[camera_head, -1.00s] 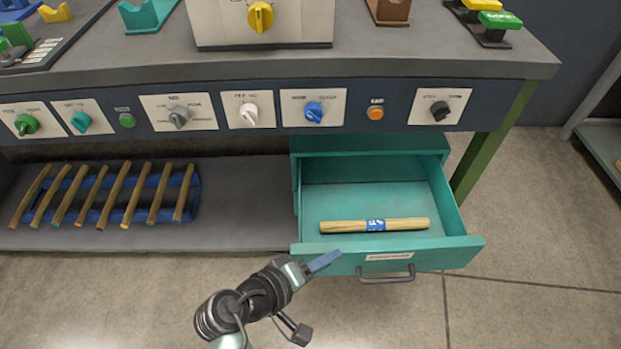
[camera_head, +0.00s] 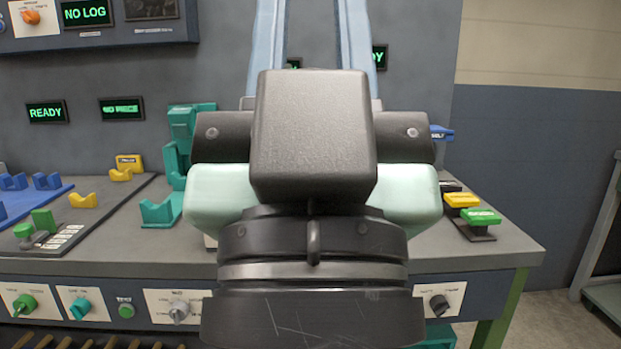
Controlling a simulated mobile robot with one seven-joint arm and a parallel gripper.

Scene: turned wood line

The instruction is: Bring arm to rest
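My gripper (camera_head: 313,25) is raised close in front of the camera and fills the middle of the view. Its two pale blue fingers point up, well apart, with the grey wall visible between them. The fingertips run off the top edge. I see nothing held between the visible parts of the fingers. My gripper's dark body and wrist hide the middle of the bench.
Wall displays include READY (camera_head: 46,112). Knobs line the bench front. Only a teal scrap of the drawer unit (camera_head: 440,337) shows; the drawer's inside is out of sight.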

